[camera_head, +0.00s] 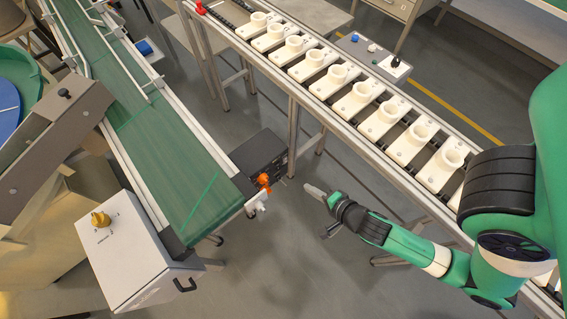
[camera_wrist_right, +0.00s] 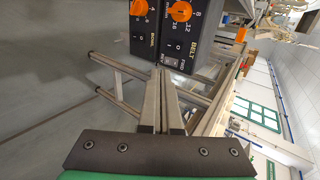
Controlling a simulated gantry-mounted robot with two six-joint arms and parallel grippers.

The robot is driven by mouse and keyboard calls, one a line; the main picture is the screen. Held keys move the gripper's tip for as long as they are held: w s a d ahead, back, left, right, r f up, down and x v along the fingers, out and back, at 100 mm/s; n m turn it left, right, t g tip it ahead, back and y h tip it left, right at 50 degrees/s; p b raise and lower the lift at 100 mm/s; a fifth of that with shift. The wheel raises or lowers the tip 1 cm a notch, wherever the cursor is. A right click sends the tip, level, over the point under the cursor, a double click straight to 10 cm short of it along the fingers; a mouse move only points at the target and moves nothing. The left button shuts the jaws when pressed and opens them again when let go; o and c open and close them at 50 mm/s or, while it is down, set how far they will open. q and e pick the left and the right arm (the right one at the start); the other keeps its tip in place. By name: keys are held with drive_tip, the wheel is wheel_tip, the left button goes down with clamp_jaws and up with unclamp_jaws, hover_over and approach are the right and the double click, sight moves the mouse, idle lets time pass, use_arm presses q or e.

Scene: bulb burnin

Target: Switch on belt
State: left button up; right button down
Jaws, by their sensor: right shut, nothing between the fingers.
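The green conveyor belt (camera_head: 165,125) runs down the left of the head view. A dark control box (camera_head: 258,153) stands beside its near end, with an orange knob (camera_head: 264,181) at its front. In the right wrist view two dark panels show close, marked BOWL and BELT. The BELT panel (camera_wrist_right: 200,35) has an orange knob (camera_wrist_right: 180,11) and I, O and FWD markings below it; the switch positions are too small to tell. My right gripper (camera_head: 308,188) is shut and empty, its fingertips pointing at the box from the right, apparently just short of it. The fingers (camera_wrist_right: 162,75) reach up to the panels' lower edge.
A line of white trays with round cups (camera_head: 361,97) on a rail (camera_head: 300,95) runs diagonally behind my right arm. A white box with a yellow knob (camera_head: 101,219) stands at lower left. Open floor lies below the gripper in the head view.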

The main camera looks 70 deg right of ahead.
drive_tip(key=b, duration=0.4)
approach(278, 168)
wheel_tip(278, 168, down, 4)
drive_tip(key=shift+w+d+r+b, duration=0.1)
drive_tip(key=shift+w+d+b, duration=0.1)
drive_tip(key=shift+w+d, duration=0.4)
drive_tip(key=shift+w+d+f+b, duration=0.1)
drive_tip(key=shift+w+d+b, duration=0.15)
drive_tip(key=shift+w, duration=0.65)
drive_tip(key=shift+w+d+r+b, duration=0.15)
drive_tip(key=shift+w+d, duration=0.3)
drive_tip(key=shift+w, duration=0.25)
